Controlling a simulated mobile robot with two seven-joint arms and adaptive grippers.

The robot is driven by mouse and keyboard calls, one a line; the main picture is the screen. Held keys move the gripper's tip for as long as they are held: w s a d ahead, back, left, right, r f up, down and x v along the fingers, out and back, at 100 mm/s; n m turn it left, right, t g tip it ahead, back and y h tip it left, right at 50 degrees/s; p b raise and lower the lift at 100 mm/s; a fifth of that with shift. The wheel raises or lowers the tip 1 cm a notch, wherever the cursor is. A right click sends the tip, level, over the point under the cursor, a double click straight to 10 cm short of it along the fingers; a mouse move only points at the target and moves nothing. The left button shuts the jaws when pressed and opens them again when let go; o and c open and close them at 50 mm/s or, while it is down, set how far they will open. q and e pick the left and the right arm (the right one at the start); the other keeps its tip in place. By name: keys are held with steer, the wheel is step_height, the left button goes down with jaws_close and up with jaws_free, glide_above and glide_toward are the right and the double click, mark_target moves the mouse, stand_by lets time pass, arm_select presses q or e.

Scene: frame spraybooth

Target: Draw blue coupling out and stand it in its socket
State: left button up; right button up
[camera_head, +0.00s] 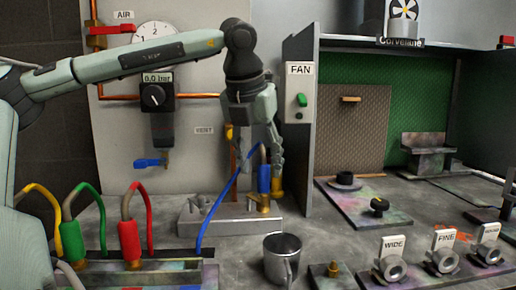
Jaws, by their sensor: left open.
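The blue coupling (264,179) stands upright at the right end of a grey metal block (225,222), with brass fittings beside and below it. A blue hose (222,195) arches from its top down to the left. My left gripper (257,170) points down from above, open. Its fingers are around or just in front of the coupling; I cannot tell whether they touch it. My right gripper is not in view.
A metal mug (282,258) stands in front of the block. The booth's side wall (300,150) with the FAN switch (301,100) rises close right of my gripper. WIDE, FINE and another labelled nozzle stand (393,262) line the front right. A regulator (155,95) hangs behind my arm.

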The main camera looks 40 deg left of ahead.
mark_target(261, 167)
arm_select(q)
steer(key=x, duration=0.3)
steer(key=shift+f, duration=0.25)
steer(key=shift+w+a+f, duration=0.1)
steer(key=shift+w+f, duration=0.1)
steer(key=shift+f, duration=0.1)
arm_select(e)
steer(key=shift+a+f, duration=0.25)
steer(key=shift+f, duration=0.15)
arm_select(q)
steer(key=shift+c, duration=0.3)
jaws_close()
steer(key=c, duration=0.7)
jaws_free()
jaws_close()
steer(key=shift+r, duration=0.15)
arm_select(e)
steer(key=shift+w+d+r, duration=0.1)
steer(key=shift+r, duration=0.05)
arm_select(q)
steer(key=shift+r+p, duration=0.3)
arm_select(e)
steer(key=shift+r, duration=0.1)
